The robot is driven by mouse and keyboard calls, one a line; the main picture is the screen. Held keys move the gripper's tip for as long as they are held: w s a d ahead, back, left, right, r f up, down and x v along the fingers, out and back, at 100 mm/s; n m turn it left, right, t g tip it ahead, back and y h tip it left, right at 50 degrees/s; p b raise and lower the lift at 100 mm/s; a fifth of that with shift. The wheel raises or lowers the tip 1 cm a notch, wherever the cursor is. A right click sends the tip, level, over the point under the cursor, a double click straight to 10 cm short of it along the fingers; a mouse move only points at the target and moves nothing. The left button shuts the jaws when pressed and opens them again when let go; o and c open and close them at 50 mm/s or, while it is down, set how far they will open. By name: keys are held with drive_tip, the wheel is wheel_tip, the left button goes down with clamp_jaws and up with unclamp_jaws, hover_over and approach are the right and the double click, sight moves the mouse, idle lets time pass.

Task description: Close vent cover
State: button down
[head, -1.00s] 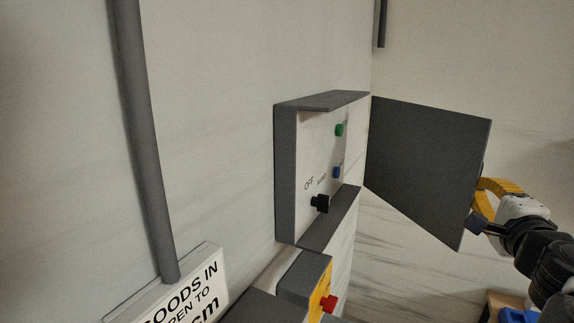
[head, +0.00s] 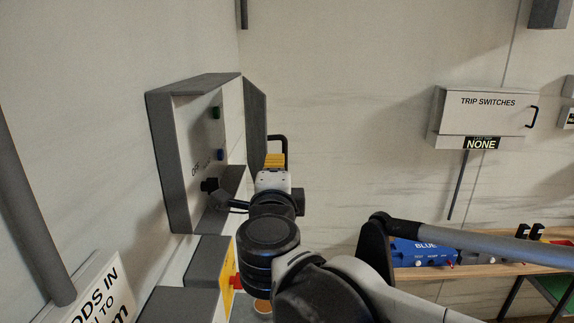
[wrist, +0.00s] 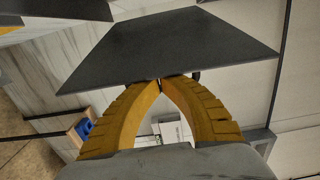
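A dark grey hinged cover (head: 257,112) stands open at the right side of a grey wall box (head: 165,150). I see it nearly edge-on in the head view. No label names it a vent cover. Its black handle (head: 284,143) is on the outer side. My gripper (head: 275,158) is at that handle. In the wrist view the yellow fingers (wrist: 168,82) come together at the cover's edge (wrist: 170,55). A bit of black handle shows between and beside the tips, so they look shut on it. The fingertips partly hide the handle.
Inside the box are a green button (head: 215,113), a blue button (head: 220,155) and a black knob (head: 209,184). A yellow-faced box with a red button (head: 234,283) sits below, close to my arm. A trip switches box (head: 485,112) and a shelf (head: 470,268) are at right.

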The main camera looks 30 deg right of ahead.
drive_tip(key=w+a+b, duration=0.1)
drive_tip(key=a, duration=0.5)
drive_tip(key=shift+w+a, duration=0.2)
drive_tip(key=shift+w, duration=0.2)
